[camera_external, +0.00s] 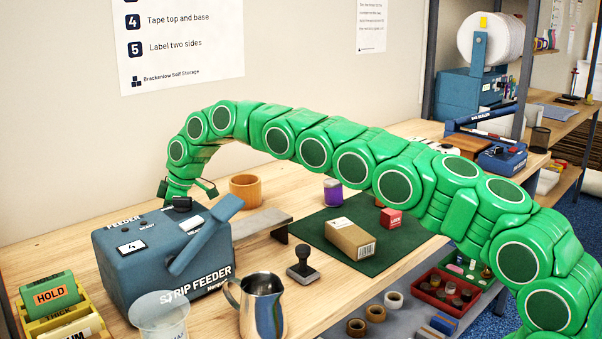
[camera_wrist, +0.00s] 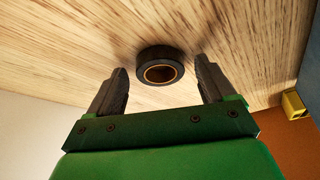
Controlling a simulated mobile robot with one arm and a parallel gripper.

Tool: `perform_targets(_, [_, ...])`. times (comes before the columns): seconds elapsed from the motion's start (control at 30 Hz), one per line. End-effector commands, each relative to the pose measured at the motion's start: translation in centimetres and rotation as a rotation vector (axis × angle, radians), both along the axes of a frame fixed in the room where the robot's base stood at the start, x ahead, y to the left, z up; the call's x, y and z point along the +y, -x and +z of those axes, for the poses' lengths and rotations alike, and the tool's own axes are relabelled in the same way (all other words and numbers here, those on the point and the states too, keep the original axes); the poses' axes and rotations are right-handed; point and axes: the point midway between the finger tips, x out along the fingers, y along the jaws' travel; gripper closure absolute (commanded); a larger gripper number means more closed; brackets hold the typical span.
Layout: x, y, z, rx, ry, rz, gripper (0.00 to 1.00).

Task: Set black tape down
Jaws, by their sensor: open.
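In the wrist view, a roll of black tape (camera_wrist: 160,66) with a tan core lies flat on the light wooden bench top (camera_wrist: 60,50). My gripper (camera_wrist: 162,80) is open, with one dark finger on each side of the roll and a visible gap on both sides. The fingers do not touch the tape. In the external view my green arm arches across the bench and its end goes down behind the strip feeder (camera_external: 150,262). The black tape and the fingertips are hidden there.
A wooden ring-shaped pot (camera_external: 245,189) stands right of my wrist. A green mat (camera_external: 335,265) carries a carton (camera_external: 350,239). A stamp (camera_external: 302,262), metal jug (camera_external: 262,308) and clear cup (camera_external: 160,318) stand in front. The wall is close behind.

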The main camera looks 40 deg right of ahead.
Motion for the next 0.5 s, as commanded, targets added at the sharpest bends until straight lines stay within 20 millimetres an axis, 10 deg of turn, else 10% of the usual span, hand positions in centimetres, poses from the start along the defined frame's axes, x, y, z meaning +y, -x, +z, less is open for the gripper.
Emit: perform_targets(0.5, [-1.9, 1.0, 5.4, -0.004, 0.0, -0.002, 0.17])
